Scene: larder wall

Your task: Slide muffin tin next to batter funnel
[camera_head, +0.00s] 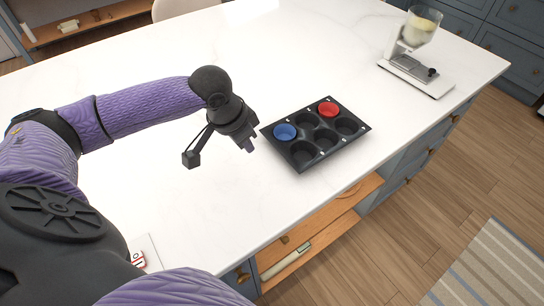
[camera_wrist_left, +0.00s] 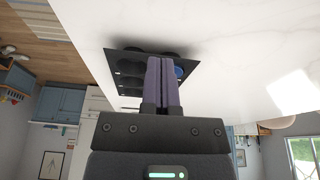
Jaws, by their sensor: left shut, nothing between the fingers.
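The black muffin tin (camera_head: 326,142) lies on the white counter, with a blue cup (camera_head: 285,131) in its left corner compartment and a red cup (camera_head: 328,109) in a back one. The batter funnel (camera_head: 421,27), a clear bowl with pale batter on a white stand, is at the back right, well apart from the tin. My left gripper (camera_head: 249,146) is shut and empty, just left of the tin; I cannot tell if they touch. In the left wrist view, the shut fingers (camera_wrist_left: 163,82) cover part of the tin (camera_wrist_left: 128,68). My right gripper is out of view.
The white counter (camera_head: 280,60) is clear between the tin and the funnel stand's base (camera_head: 415,76). The counter's front edge runs close below the tin, above open wooden shelves (camera_head: 320,228). A white card with red print (camera_head: 138,259) lies at the lower left.

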